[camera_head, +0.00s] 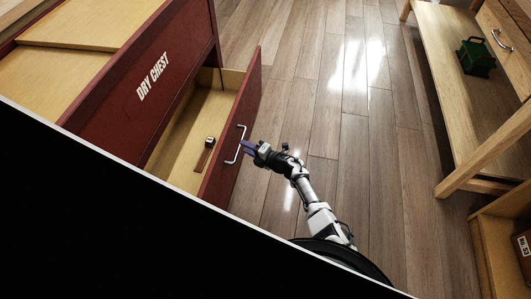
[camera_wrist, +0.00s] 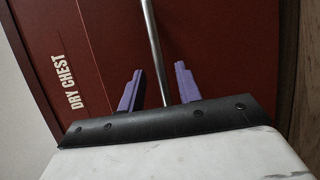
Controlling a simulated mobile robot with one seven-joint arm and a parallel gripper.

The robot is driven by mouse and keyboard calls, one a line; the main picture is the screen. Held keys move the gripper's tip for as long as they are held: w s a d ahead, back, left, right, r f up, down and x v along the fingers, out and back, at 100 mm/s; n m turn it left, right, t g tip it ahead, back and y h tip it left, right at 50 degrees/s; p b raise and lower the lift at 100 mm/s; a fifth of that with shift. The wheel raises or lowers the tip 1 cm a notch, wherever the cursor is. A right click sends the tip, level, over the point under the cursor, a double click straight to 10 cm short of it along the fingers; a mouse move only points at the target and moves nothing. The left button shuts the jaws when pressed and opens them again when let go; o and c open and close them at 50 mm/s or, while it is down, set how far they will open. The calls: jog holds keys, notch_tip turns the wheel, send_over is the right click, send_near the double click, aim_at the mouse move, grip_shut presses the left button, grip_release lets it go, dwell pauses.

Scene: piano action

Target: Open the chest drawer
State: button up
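The red chest (camera_head: 140,75) is at the upper left in the head view and bears the words DRY CHEST. Its drawer stands pulled out, with the red front (camera_head: 222,150) away from the body and the pale wooden inside (camera_head: 185,125) exposed. A metal bar handle (camera_head: 238,146) is on the drawer front. My gripper (camera_head: 247,146) is at the handle. In the wrist view the handle bar (camera_wrist: 150,35) runs between the purple fingers, with a gap on each side. The gripper is open; contact with the bar is not visible.
A small brown object with a dark top (camera_head: 205,152) lies inside the drawer. The wooden floor (camera_head: 310,90) right of the drawer is clear. A wooden bench (camera_head: 455,110) with a green object (camera_head: 475,57) on its shelf stands at the right. A wooden box (camera_head: 495,255) is at the lower right.

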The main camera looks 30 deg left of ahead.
jog(key=p+v, duration=0.3)
jog(key=v, duration=0.8)
jog(key=shift+d, duration=0.15)
jog(key=shift+s, duration=0.1)
